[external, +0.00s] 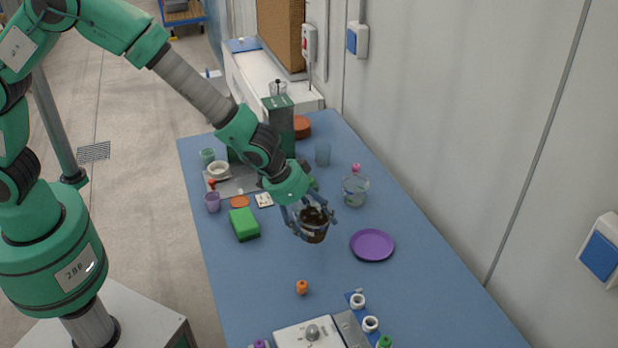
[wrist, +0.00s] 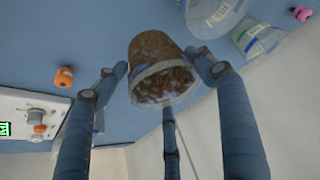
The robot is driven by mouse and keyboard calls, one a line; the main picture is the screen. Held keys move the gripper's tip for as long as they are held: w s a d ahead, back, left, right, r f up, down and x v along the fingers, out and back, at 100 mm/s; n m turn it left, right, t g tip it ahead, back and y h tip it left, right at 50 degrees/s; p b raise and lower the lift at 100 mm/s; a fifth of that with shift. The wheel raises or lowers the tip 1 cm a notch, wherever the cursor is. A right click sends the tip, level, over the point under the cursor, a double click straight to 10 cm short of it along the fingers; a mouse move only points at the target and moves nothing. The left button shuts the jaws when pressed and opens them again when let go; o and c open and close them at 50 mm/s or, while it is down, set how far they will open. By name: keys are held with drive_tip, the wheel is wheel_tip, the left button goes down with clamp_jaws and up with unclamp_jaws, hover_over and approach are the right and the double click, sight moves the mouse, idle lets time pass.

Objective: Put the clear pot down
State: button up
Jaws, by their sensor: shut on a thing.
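The clear pot (external: 313,230), filled with brown bark-like material, is in my gripper (external: 311,213) over the middle of the blue table. My blue fingers are closed around its sides. In the wrist view the pot (wrist: 162,82) sits between the fingers, with two fingers touching opposite sides and a third below it in the picture. The pot looks close to upright in the external view. I cannot tell whether its base touches the table. A purple saucer (external: 372,245) lies empty to the right of the pot.
Another clear container (external: 355,190) stands behind, right of my gripper. A green sponge block (external: 244,224) lies to the left. An orange knob-like piece (external: 302,287) and a white device (external: 308,334) are in front. Blue table is bare between the pot and the orange piece.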

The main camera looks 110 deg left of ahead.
sight(371, 248)
drive_tip(key=shift+w+a+n+y+b, duration=0.15)
drive_tip(key=shift+n+y+b, duration=0.15)
drive_tip(key=shift+n+b, duration=0.15)
drive_tip(key=shift+r, duration=0.1)
drive_tip(key=shift+w, duration=0.1)
drive_tip(key=w+a, duration=0.2)
drive_tip(key=w, duration=0.2)
drive_tip(key=w+a+f+b, duration=0.1)
drive_tip(key=w+a, duration=0.1)
drive_tip(key=w, duration=0.3)
drive_tip(key=w+a, duration=0.2)
drive_tip(key=w, duration=0.3)
drive_tip(key=shift+w+a+f+b, duration=0.15)
drive_tip(key=shift+a+f+b, duration=0.15)
drive_tip(key=shift+a, duration=0.1)
drive_tip(key=shift+f, duration=0.1)
drive_tip(key=shift+f+b, duration=0.6)
drive_tip(key=shift+f, duration=1)
drive_tip(key=shift+f, duration=0.1)
